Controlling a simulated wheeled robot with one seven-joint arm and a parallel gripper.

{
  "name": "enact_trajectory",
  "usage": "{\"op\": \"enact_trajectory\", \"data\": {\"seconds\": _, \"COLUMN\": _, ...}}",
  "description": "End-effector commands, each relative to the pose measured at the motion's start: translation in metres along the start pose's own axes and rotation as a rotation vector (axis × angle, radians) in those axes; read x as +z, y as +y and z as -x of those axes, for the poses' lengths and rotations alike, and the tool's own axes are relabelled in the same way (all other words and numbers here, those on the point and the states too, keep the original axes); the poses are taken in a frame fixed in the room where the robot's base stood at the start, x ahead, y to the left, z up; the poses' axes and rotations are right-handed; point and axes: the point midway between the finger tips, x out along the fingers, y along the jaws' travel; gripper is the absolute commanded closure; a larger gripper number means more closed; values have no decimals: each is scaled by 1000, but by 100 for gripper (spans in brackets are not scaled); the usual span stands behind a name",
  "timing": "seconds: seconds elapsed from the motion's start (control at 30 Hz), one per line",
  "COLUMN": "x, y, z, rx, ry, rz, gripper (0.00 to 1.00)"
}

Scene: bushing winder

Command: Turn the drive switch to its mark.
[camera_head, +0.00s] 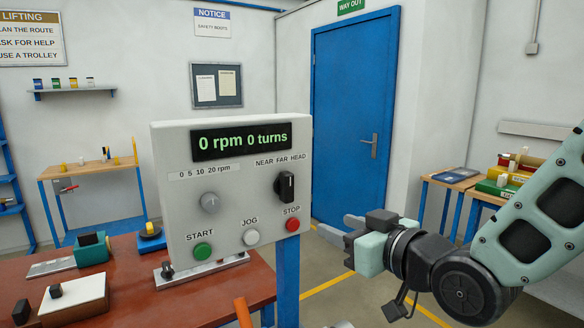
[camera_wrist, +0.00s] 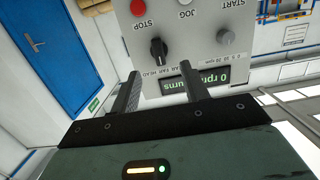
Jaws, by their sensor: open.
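The black rotary switch (camera_head: 286,186) sits on the right of the light grey control panel (camera_head: 178,228), under the words "NEAR FAR HEAD". I take it as the drive switch. Its grip bar stands about upright; which word it points to is not clear. In the wrist view, where the panel appears upside down, the switch (camera_wrist: 158,49) lies just beyond and between my fingertips. My gripper (camera_head: 338,226) is open and empty, to the lower right of the panel. Its two dark fingers (camera_wrist: 159,73) point at the panel, apart from the switch.
The panel also carries a grey speed knob (camera_head: 210,202), green START (camera_head: 202,251), white JOG (camera_head: 251,237) and red STOP (camera_head: 292,225) buttons. Its display (camera_head: 240,141) reads "0 rpm 0 turns". A red-brown bench (camera_head: 130,290) stands below. Open floor lies before the blue door (camera_head: 350,110).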

Motion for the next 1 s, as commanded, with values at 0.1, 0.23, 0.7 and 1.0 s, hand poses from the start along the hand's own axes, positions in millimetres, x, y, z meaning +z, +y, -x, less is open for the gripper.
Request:
{"op": "enact_trajectory", "data": {"seconds": 0.1, "x": -27, "y": 8, "z": 1, "rx": 10, "ry": 96, "rz": -3, "gripper": 55}}
{"op": "enact_trajectory", "data": {"seconds": 0.23, "x": -36, "y": 10, "z": -2, "rx": 13, "ry": 139, "rz": -3, "gripper": 55}}
{"op": "enact_trajectory", "data": {"seconds": 0.7, "x": -49, "y": 11, "z": -77, "rx": 13, "ry": 141, "rz": -6, "gripper": 55}}
{"op": "enact_trajectory", "data": {"seconds": 1.0, "x": -57, "y": 12, "z": -135, "rx": 13, "ry": 140, "rz": -5, "gripper": 55}}
